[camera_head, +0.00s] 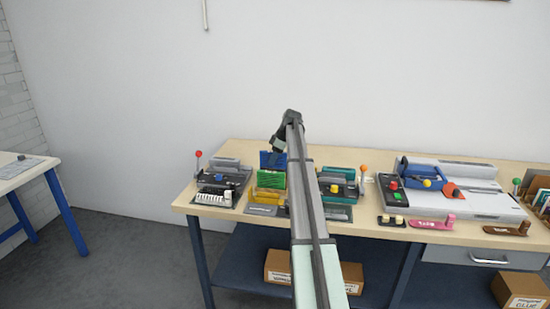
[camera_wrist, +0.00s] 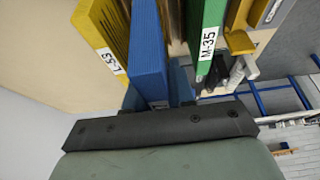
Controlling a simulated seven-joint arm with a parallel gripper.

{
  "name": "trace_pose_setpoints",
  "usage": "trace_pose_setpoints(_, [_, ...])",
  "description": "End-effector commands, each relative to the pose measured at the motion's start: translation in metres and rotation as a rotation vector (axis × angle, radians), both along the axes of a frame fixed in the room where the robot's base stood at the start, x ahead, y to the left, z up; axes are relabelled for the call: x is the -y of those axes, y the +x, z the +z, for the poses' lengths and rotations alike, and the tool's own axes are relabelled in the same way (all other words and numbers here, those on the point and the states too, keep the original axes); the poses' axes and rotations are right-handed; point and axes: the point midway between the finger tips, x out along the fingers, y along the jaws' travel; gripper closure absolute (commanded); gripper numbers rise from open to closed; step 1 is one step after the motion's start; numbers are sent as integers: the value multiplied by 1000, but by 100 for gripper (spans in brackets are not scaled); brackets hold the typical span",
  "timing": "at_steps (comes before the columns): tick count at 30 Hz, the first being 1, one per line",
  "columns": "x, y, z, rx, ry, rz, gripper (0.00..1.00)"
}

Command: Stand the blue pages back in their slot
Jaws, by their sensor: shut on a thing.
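The blue pages (camera_head: 270,160) stand roughly upright at the back of the small sorter in the head view. They fill the middle of the wrist view as a thick blue block (camera_wrist: 149,50). My gripper (camera_head: 279,146) is shut on their top edge, and its dark palm bar lies close to them in the wrist view. Green pages (camera_head: 271,180) marked M-35 stand in front, with a yellow piece (camera_head: 268,194) before them. In the wrist view, a yellow block (camera_wrist: 103,30) marked L-53 is beside the blue. The lower edge of the blue pages and their slot are hidden.
A grey machine with a red knob (camera_head: 198,154) stands left of the sorter, and a teal one (camera_head: 343,176) stands right. A large grey machine (camera_head: 470,190) fills the bench's right. The bench (camera_head: 186,204) has bare wood at its left end.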

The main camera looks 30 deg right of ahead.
Motion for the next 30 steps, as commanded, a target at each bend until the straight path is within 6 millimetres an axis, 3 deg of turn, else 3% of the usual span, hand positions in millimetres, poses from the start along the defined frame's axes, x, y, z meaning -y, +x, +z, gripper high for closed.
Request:
trace_pose_setpoints(18, [0,-1,-47,0,0,0,100])
trace_pose_setpoints(30, [0,0,-54,0,0,-1,100])
